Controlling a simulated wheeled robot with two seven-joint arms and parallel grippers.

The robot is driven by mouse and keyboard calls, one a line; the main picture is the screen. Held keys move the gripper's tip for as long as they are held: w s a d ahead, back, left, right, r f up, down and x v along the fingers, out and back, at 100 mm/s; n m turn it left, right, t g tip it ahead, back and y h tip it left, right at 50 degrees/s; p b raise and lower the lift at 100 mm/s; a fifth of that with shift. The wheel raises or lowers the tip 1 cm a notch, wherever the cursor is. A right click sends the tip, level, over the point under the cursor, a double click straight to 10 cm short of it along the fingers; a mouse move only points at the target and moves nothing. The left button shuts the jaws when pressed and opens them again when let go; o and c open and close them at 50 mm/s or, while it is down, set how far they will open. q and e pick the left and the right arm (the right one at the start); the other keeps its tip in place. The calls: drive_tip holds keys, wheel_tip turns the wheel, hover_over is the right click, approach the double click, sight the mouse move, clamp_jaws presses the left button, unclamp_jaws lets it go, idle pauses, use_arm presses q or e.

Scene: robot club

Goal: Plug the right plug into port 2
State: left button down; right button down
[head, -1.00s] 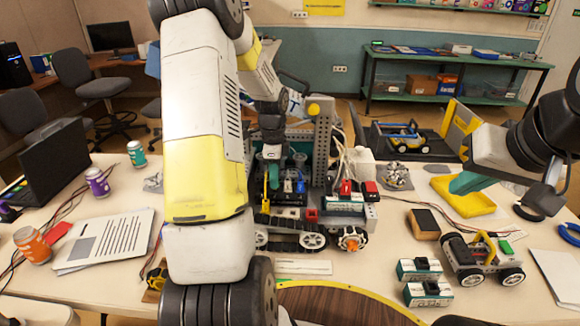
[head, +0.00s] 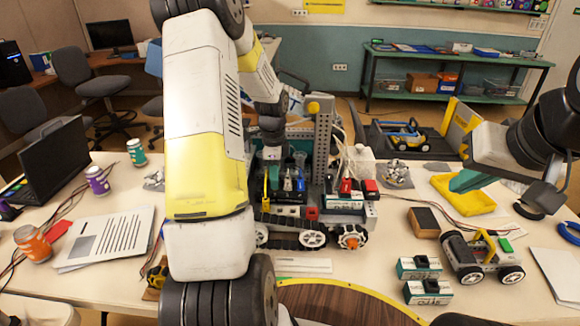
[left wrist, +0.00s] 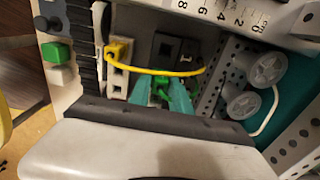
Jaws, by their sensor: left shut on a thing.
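My left gripper (left wrist: 163,96) shows in the left wrist view with its two teal fingertips close together on a small green plug (left wrist: 162,88). The fingers partly hide the plug, and I cannot tell whether its tip touches a port. A dark block with a port (left wrist: 168,45) lies just beyond the fingers. A yellow plug (left wrist: 118,51) sits in a pale block to the left, and its yellow cable arches right above the fingers. No port number is readable. In the head view my right gripper (head: 467,181) hangs over the yellow tray; its jaw opening is unclear.
A tracked robot (head: 290,238) stands in front of the left gripper, with a perforated grey post (head: 322,145) to the right. A wheeled rover (head: 480,258), battery packs (head: 428,290) and a yellow tray (head: 480,203) occupy the table's right side.

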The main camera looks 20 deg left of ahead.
use_arm(q)
drive_tip(key=shift+f, duration=0.5)
idle(1.0)
drive_tip(key=c, duration=1.1)
unclamp_jaws()
drive_tip(key=shift+r, duration=0.1)
drive_tip(key=shift+r, duration=2.95)
